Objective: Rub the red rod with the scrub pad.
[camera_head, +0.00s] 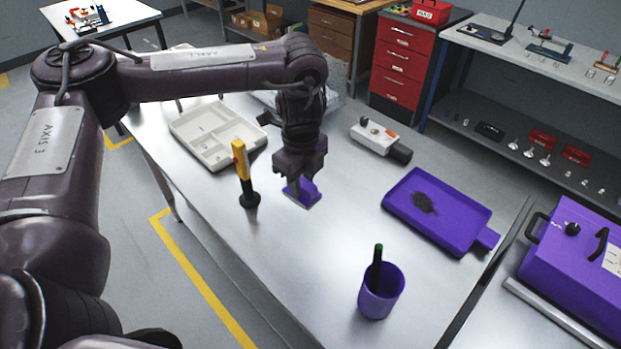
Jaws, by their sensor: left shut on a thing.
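My left gripper (299,178) points down over the metal table (330,240). It is shut on a small purple block (305,194), which looks like the scrub pad. The pad is at or just above the table top; any gap is too small to tell. I cannot make out a red rod in this view. An upright yellow and black post (241,165) with a small red spot stands on a round black base, just left of the gripper and apart from it. My right gripper is not in view.
A purple tray (405,191) with a dark stain lies right of the gripper. A purple cup (381,293) holding a green-tipped stick stands in front. A grey compartment tray (187,132) and a grey-white device (369,138) lie behind. A purple case (575,262) is at right.

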